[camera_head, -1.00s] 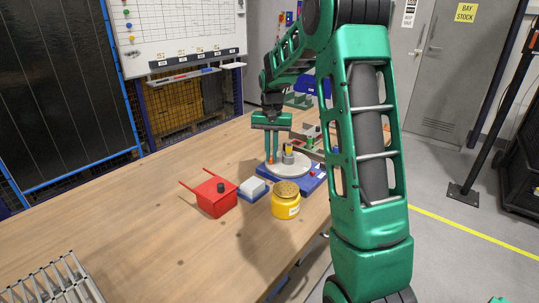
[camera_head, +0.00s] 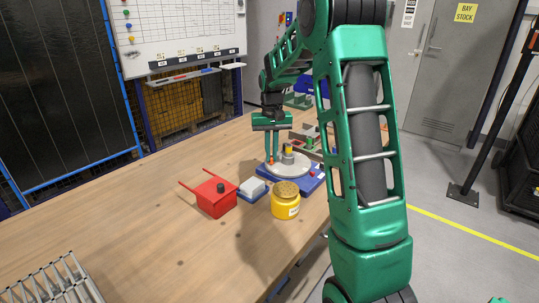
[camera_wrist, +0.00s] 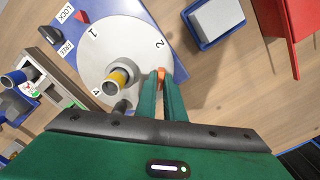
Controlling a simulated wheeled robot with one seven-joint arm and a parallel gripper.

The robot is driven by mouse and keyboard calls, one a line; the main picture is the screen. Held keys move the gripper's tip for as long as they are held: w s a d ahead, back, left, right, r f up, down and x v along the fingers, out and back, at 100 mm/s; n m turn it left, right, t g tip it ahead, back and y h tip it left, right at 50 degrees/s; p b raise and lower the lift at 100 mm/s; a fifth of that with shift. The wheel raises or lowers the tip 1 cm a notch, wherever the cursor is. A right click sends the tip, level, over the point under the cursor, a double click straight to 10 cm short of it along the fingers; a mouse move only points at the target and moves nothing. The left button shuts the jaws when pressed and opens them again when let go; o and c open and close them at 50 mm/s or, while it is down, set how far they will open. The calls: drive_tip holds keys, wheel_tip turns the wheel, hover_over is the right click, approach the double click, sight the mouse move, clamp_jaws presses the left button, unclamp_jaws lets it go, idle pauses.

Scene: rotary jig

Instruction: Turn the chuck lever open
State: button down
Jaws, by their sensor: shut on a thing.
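The rotary jig has a pale round plate (camera_head: 296,168) on a blue base (camera_head: 304,186). The plate, marked with numbers, also shows in the wrist view (camera_wrist: 92,62). On it stands a grey chuck with a yellow part (camera_wrist: 119,77) in it. My gripper (camera_head: 271,160) points down at the plate's near left edge. In the wrist view its green fingers (camera_wrist: 161,80) are shut on a small orange piece, apparently the chuck lever (camera_wrist: 161,73). The fingers hide most of the lever. A black knob (camera_wrist: 50,34) sits by the LOCK and FREE labels.
The table's left part is clear; a metal rack (camera_head: 62,283) is at the front left.

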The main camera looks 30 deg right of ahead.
drive_tip(key=c, duration=1.9)
unclamp_jaws()
drive_tip(key=shift+w+r, duration=0.1)
drive_tip(key=shift+w, duration=0.15)
drive_tip(key=shift+o, duration=0.2)
drive_tip(key=shift+s, duration=0.1)
wheel_tip(320, 180, up, 11)
drive_tip(key=shift+f, duration=0.2)
